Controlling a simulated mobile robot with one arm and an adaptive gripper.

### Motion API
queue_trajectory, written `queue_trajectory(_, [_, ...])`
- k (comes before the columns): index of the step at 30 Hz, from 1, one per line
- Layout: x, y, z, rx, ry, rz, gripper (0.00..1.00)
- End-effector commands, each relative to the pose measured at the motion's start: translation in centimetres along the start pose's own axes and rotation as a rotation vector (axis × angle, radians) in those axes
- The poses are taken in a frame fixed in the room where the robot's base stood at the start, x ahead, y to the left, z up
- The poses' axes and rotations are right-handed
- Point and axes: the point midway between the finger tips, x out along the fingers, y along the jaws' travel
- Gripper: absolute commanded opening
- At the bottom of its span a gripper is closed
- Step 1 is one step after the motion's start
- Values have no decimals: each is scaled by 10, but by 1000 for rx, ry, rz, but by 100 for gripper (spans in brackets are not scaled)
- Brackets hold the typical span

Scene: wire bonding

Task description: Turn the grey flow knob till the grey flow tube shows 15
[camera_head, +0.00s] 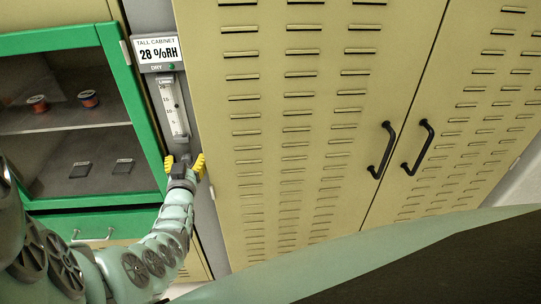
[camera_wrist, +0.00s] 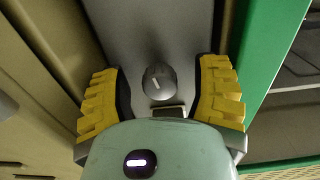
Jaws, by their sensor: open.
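The grey flow tube (camera_head: 172,107) is a narrow white-scaled gauge on the grey post, below a display. Its scale shows small marks, and a dark float seems to sit in the upper half, but its exact reading is too small to tell. The grey flow knob (camera_wrist: 159,82) shows in the wrist view with a white pointer line on its face. My gripper (camera_wrist: 163,100) is open, its yellow fingers on either side of the knob and apart from it. In the head view my gripper (camera_head: 185,164) is just below the tube and the knob is mostly hidden.
A display (camera_head: 158,53) reading 28 %RH sits above the tube. A green-framed glass cabinet (camera_head: 125,95) with spools inside stands close on the left. A tall beige louvred cabinet (camera_head: 270,130) with black handles stands close on the right. The grey post between them is narrow.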

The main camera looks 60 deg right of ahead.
Motion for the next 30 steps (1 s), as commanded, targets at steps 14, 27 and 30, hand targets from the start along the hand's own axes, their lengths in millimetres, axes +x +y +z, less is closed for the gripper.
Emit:
queue_trajectory(14, [0,0,0,0,0,0,19])
queue_trajectory(27, [0,0,0,-17,-1,1,0])
queue_trajectory(30, [0,1,0,-54,-4,3,0])
